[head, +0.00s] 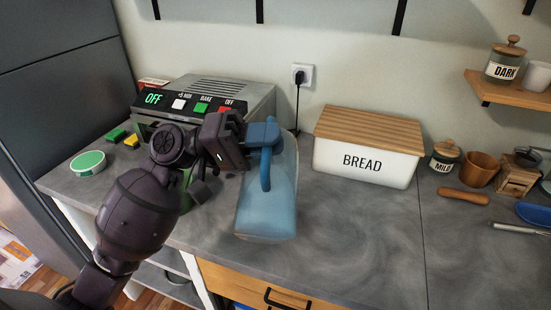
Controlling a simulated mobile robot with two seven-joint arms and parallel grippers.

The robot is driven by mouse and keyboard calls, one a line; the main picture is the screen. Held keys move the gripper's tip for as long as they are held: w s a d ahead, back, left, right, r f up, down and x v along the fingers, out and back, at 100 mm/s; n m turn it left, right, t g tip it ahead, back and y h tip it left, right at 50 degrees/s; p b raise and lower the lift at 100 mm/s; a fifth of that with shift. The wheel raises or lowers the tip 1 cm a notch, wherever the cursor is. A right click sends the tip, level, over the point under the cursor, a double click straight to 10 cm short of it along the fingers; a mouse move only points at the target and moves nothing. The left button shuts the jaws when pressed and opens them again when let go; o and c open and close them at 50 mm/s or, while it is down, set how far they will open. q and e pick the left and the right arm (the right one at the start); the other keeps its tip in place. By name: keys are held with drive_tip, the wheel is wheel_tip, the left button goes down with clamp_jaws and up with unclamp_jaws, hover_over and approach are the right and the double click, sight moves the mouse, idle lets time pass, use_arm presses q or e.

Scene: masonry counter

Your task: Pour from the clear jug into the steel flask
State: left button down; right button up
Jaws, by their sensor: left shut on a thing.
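The clear jug (282,192) is see-through with a blue tint and has a blue handle (266,168). It is in the middle of the head view, in front of the oven's right end and left of the bread box. My left gripper (246,138) is shut on the jug near the top of its handle. The jug leans slightly in the picture; I cannot tell whether its base touches the counter. I cannot make out the steel flask. A green thing (187,192) shows partly behind my left arm. My right gripper is not in view.
A toaster oven (235,92) stands behind my left arm. A white bread box (350,163) with a wooden lid is right of the jug. A milk jar (444,160), wooden cup (480,170) and rolling-pin-like piece (463,195) lie farther right. Counter front right of the jug is clear.

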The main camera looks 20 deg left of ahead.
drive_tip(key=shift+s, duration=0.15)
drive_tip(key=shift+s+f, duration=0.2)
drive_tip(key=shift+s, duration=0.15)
use_arm(q)
drive_tip(key=shift+r, duration=0.1)
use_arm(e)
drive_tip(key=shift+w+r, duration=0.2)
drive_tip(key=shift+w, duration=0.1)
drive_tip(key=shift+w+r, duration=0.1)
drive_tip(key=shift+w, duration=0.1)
use_arm(q)
drive_tip(key=shift+w+a, duration=0.1)
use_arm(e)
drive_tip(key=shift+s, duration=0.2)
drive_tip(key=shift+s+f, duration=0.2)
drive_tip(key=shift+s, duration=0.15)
use_arm(q)
drive_tip(key=shift+w+r+p, duration=0.1)
drive_tip(key=shift+p, duration=0.2)
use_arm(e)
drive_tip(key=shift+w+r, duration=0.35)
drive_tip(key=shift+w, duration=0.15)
use_arm(q)
drive_tip(key=shift+n, duration=0.3)
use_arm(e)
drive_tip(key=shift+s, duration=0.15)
